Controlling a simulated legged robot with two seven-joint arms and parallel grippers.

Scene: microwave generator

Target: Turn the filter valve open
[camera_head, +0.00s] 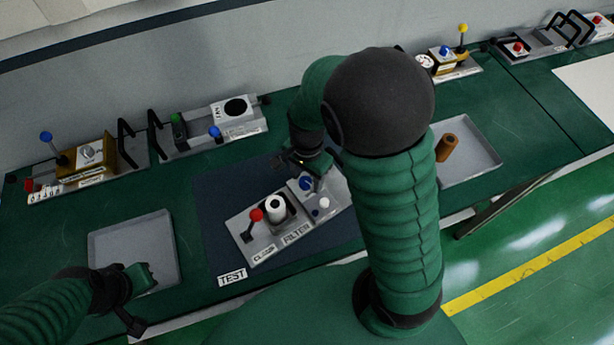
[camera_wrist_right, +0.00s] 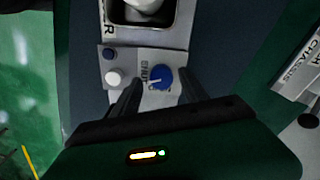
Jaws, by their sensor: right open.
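The filter fixture (camera_head: 290,225) is a grey plate labelled FILTER on a dark mat. Its blue valve knob (camera_head: 305,183) sits at the plate's far right part. The right wrist view shows the round knob (camera_wrist_right: 162,78) with a white line on its face and partly readable lettering beside it. My right gripper (camera_head: 311,172) is over the knob. In the wrist view its two fingers (camera_wrist_right: 156,88) are apart, with the knob between or just beyond the tips; contact cannot be told. My left gripper (camera_head: 137,290) is low at the left, by a grey tray, its jaw opening unclear.
A white cylinder (camera_head: 276,208) and a red-knobbed lever (camera_head: 256,215) stand on the same plate. A white button (camera_head: 323,203) is close to the knob. Grey trays lie left (camera_head: 130,240) and right (camera_head: 490,150). Other fixtures line the wall (camera_head: 220,118).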

